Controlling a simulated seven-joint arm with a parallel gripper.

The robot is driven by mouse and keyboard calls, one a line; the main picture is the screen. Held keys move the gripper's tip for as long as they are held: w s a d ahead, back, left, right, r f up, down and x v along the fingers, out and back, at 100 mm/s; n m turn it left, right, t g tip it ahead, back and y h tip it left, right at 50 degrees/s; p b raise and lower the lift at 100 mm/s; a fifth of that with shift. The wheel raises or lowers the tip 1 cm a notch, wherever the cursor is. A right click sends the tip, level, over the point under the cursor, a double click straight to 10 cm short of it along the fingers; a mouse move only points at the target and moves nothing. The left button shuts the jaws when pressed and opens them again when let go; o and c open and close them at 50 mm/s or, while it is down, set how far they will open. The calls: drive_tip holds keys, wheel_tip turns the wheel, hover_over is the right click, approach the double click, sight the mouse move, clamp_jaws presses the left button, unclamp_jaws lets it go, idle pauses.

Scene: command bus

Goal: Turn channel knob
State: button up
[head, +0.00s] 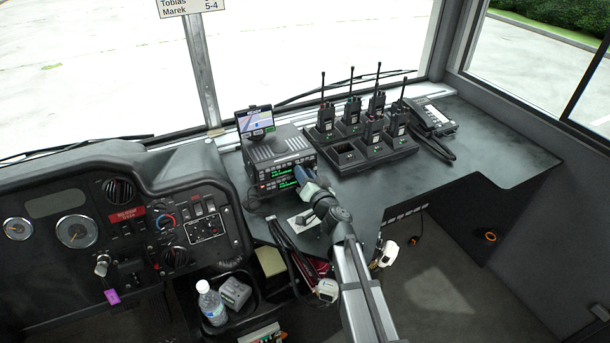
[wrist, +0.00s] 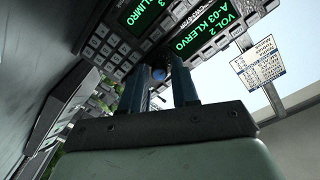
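The radio unit (head: 272,154) sits on the dark desk, with two green-lit displays and rows of buttons on its front. Its front also fills the top of the wrist view (wrist: 98,40), with green text on two displays. My gripper (head: 301,173) is at the right part of the radio's front in the head view and covers that area. In the wrist view my gripper (wrist: 158,72) has its two blue fingers apart. A small round blue-tinted knob (wrist: 158,75) shows between the fingertips. I cannot tell whether the fingers touch it.
A charger tray (head: 345,158) with several handheld radios stands right of the radio, and a desk phone (head: 430,118) is beyond it. A small screen (head: 255,121) stands on the radio. The dashboard (head: 105,215) is at left. The right desk is clear.

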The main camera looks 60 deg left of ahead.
drive_tip(key=shift+d, duration=0.15)
drive_tip(key=d, duration=1.3)
drive_tip(key=shift+s+d+r, duration=0.1)
drive_tip(key=shift+s+d, duration=0.05)
drive_tip(key=shift+d, duration=0.1)
